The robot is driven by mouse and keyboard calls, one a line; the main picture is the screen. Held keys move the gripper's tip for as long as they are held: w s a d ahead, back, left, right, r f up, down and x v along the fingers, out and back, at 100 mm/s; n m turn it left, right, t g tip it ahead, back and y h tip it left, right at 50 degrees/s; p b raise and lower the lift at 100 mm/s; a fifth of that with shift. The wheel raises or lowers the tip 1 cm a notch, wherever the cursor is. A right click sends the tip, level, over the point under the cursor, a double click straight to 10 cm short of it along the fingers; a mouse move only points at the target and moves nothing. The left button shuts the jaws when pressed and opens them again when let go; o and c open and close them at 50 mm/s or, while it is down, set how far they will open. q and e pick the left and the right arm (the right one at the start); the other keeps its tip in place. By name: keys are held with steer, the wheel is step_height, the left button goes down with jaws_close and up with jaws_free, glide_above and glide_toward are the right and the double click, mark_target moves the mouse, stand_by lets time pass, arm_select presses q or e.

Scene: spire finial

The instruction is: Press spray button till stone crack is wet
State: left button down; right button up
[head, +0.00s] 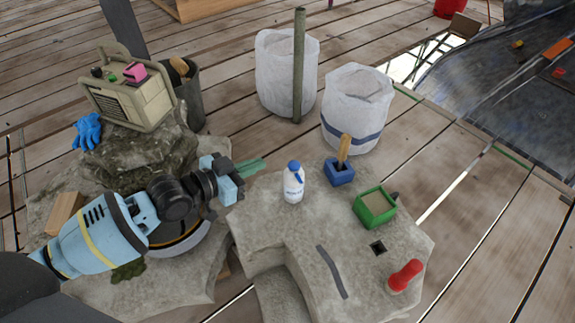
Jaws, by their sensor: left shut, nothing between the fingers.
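A white bottle with a blue top (293,186) stands upright on the pale stone block; a separate spray button cannot be made out on it. A dark grey strip (331,271), which looks like the stone crack, runs along the front of the block's top (285,228). I cannot tell whether it is wet. My left gripper (250,168) is shut and empty, its green fingers pointing right, left of the bottle and apart from it. My right gripper is out of view.
A green box (375,207), a blue holder (340,173) with a wooden handle, a small square hole (377,248) and a red object (405,275) are on the block's right side. A beige machine (130,92) with coloured buttons and blue gloves (87,131) sit on rock at left. White sacks (357,100) stand behind.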

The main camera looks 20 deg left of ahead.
arm_select(q)
steer(key=b, duration=0.4)
glide_above(294, 166)
steer(key=s+a, duration=0.1)
step_height(294, 166, down, 3)
steer(key=shift+a+r, duration=0.1)
steer(key=shift+a, duration=0.05)
steer(key=f, duration=0.2)
steer(key=shift+s+a+f+b, duration=0.2)
steer(key=shift+f+b, duration=0.1)
steer(key=shift+b, duration=0.1)
steer(key=shift+f, duration=0.55)
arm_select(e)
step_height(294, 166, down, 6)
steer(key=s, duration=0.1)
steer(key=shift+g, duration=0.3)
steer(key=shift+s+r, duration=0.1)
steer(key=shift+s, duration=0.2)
